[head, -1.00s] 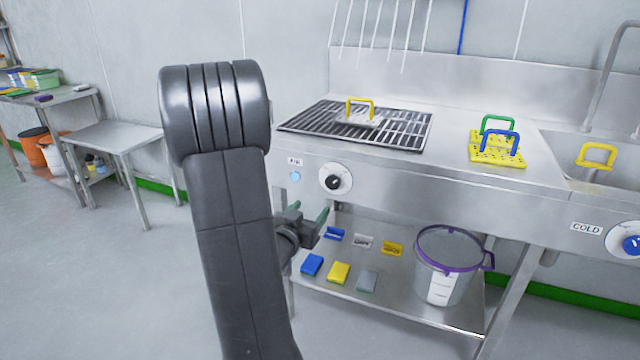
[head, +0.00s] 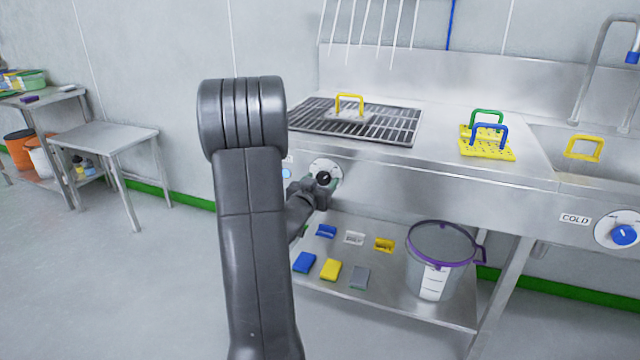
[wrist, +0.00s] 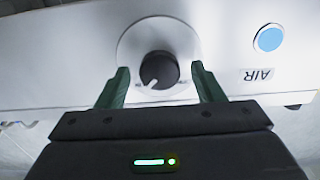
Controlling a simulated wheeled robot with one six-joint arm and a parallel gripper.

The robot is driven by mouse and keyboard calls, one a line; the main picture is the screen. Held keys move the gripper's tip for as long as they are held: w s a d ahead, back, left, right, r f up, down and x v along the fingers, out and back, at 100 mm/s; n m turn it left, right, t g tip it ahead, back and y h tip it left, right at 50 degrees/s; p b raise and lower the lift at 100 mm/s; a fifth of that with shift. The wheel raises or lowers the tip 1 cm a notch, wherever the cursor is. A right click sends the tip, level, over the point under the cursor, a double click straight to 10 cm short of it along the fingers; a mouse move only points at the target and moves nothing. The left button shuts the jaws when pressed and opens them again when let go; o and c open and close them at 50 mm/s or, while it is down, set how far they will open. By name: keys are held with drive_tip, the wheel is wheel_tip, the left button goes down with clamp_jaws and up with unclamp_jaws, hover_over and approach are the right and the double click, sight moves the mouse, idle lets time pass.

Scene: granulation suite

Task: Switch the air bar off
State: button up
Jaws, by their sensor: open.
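The air bar's control is a black knob (head: 324,177) on a round white plate on the steel front panel, below the grille. In the wrist view the knob (wrist: 159,71) carries a pale pointer mark toward its lower left. My gripper (wrist: 160,88) is open, with one green finger on each side of the knob; I cannot tell whether they touch it. In the head view my gripper (head: 322,188) is right at the knob and partly hides its plate. A blue round light (wrist: 268,39) and an AIR label (wrist: 257,75) sit beside the knob.
The grille (head: 390,124) above the knob holds a yellow-handled piece (head: 349,106). A COLD knob (head: 624,235) is far right. Below, a shelf (head: 390,307) holds coloured blocks and a clear bucket (head: 440,262).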

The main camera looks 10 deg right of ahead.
drive_tip(key=shift+c, duration=0.2)
drive_tip(key=c, duration=0.9)
drive_tip(key=shift+n+p, duration=0.3)
drive_tip(key=n+p, duration=0.2)
drive_tip(key=n, duration=0.1)
drive_tip(key=shift+r+n+p, duration=0.15)
drive_tip(key=shift+n+p, duration=0.15)
drive_tip(key=shift+p, duration=0.05)
drive_tip(key=n+p, duration=0.2)
drive_tip(key=n, duration=0.2)
drive_tip(key=shift+n+p, duration=0.3)
drive_tip(key=shift+p, duration=0.05)
drive_tip(key=n+p, duration=0.2)
drive_tip(key=n, duration=0.3)
drive_tip(key=shift+p, duration=0.4)
drive_tip(key=shift+f+n+p, duration=0.2)
drive_tip(key=shift+n+p, duration=0.55)
drive_tip(key=shift+n, duration=1.25)
